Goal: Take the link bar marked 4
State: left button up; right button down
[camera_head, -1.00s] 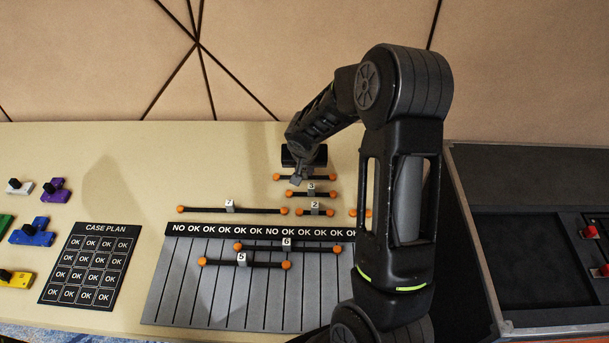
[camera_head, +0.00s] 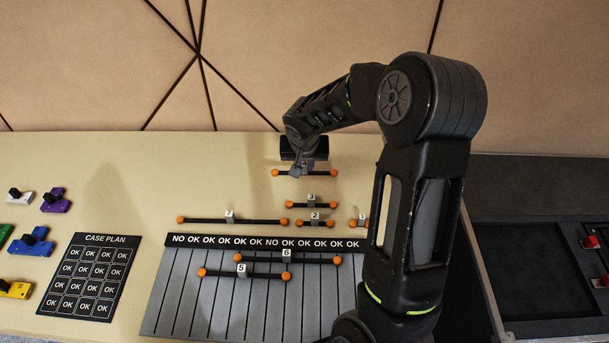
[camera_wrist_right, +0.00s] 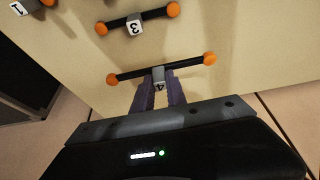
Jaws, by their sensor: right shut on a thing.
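The link bar marked 4 (camera_head: 291,173) is a thin black bar with an orange ball at each end and a grey tab in its middle. My right gripper (camera_head: 306,169) is shut on that tab. In the head view the bar is at the far side of the table, behind the bar marked 3 (camera_head: 325,205). Whether it is lifted off the table is hard to tell. My left gripper is out of view.
Bars marked 2 (camera_head: 308,223), 1 (camera_head: 355,222) and 7 (camera_head: 210,219) lie nearer. Bars 6 (camera_head: 315,261) and 5 (camera_head: 222,273) lie on the grey striped board (camera_head: 165,310). A case plan card (camera_head: 100,240) and coloured blocks are at left.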

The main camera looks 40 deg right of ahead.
aim_at(305, 165)
notch_tip(305, 165, up, 4)
jog(key=shift+f, duration=0.15)
